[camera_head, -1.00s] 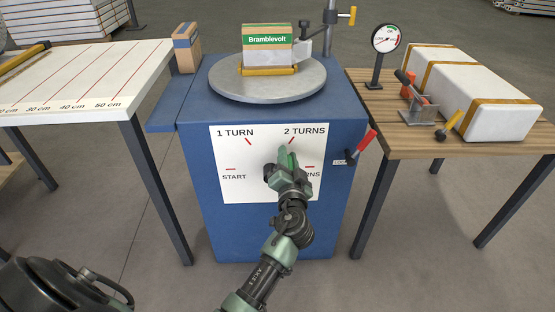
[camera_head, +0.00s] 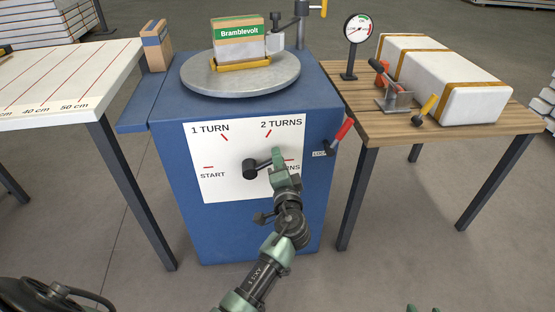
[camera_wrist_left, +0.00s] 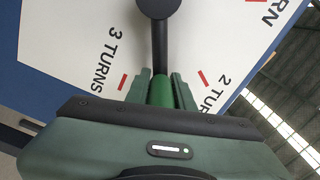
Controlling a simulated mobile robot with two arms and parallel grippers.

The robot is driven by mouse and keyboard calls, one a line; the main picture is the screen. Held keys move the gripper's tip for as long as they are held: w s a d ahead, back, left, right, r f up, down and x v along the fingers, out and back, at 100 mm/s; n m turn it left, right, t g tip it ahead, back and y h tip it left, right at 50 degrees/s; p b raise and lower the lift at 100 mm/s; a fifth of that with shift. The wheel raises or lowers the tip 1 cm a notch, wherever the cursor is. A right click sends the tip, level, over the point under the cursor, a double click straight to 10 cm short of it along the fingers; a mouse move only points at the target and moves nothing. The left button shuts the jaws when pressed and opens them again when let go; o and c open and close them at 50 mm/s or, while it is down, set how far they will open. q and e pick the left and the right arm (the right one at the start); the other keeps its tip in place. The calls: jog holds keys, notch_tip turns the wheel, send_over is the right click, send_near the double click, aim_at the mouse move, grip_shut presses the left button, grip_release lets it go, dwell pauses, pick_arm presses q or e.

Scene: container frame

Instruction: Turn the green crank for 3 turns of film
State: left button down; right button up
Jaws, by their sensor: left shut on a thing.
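The green crank's dark hub (camera_head: 251,169) sits at the middle of a white dial (camera_head: 222,180) on the blue cabinet's front. Its arm points right and slightly up. My left gripper (camera_head: 279,160) is shut on the crank's green handle (camera_wrist_left: 161,92), which stands between the fingers in the left wrist view. There the handle lies between the red marks of "2 TURNS" and "3 TURNS". In the head view the gripper partly hides the "3 TURNS" label (camera_head: 291,167). Two green tips at the bottom edge look like my right gripper (camera_head: 425,308), mostly cut off.
A carton of film marked Bramblevolt (camera_head: 240,38) stands on a round turntable (camera_head: 240,85) atop the blue cabinet (camera_head: 255,240). A red lever (camera_head: 342,132) is on the cabinet's right side. A gauge (camera_head: 358,29) and wrapped white block (camera_head: 460,95) stand on the wooden table (camera_head: 400,140).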

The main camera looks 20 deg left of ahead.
dwell(0.3)
pick_arm(q)
jog(key=c, duration=1.2)
grip_release()
jog(key=v, duration=0.8)
jog(key=shift+p, duration=0.3)
pick_arm(e)
jog(key=shift+s+d+f+g, duration=0.2)
jog(key=shift+s+f+g, duration=0.15)
jog(key=shift+s+f, duration=0.15)
jog(key=shift+s+d+f+g, duration=0.2)
jog(key=shift+s+f+g, duration=0.2)
jog(key=shift+s, duration=0.15)
pick_arm(q)
jog(key=shift+w, duration=0.15)
